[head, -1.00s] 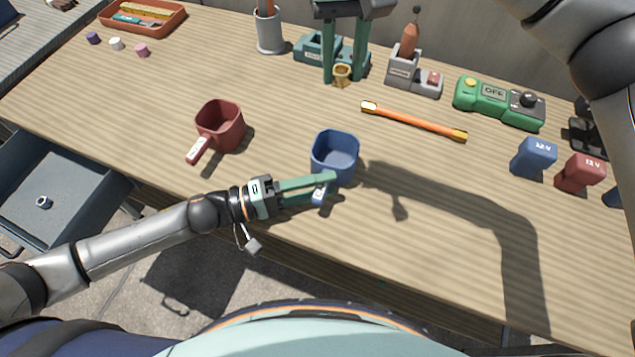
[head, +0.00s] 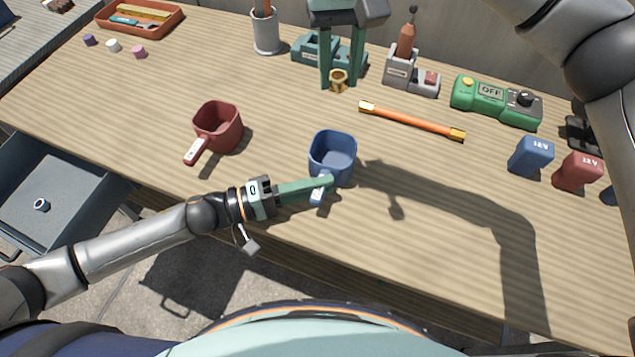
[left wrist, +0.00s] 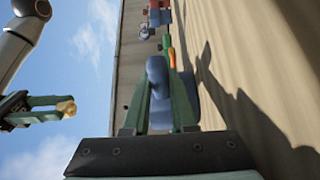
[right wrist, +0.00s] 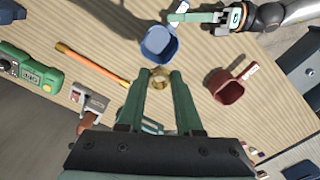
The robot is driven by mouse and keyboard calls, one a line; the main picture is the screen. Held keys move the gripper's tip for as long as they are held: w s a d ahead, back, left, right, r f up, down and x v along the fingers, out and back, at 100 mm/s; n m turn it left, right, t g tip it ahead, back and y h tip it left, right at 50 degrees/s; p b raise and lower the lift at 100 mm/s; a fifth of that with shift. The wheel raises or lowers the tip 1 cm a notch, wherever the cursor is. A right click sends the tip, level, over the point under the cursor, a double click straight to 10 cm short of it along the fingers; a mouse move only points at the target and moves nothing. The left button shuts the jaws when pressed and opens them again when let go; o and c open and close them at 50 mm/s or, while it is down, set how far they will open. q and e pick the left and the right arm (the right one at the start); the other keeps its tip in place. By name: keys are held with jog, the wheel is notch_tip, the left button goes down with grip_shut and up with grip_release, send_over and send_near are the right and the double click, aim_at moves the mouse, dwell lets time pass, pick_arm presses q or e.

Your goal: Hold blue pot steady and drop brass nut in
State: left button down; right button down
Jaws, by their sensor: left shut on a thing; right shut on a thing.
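The blue pot (head: 325,166) stands upright on the bench, its handle (head: 319,193) pointing towards the front edge; the pot also shows in the right wrist view (right wrist: 152,42). My left gripper (head: 326,184) is shut on the handle, which shows between its fingers in the left wrist view (left wrist: 157,78). My right gripper (head: 338,82) is shut on the brass nut (head: 338,77), which shows between the fingertips in the right wrist view (right wrist: 158,82). The left wrist view (left wrist: 66,107) shows the nut raised clear of the bench, off to the side of the pot.
A red pot (head: 222,130) stands left of the blue one. An orange rod (head: 412,121) lies to the right. A green device (head: 495,101), blue block (head: 531,156) and red block (head: 577,172) stand further right. Bare bench lies right of the blue pot.

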notch_tip(320, 180, down, 11)
dwell(1.2)
jog(key=shift+r, duration=0.1)
jog(key=c, duration=0.5)
grip_release()
notch_tip(320, 180, up, 12)
jog(key=shift+r, duration=0.1)
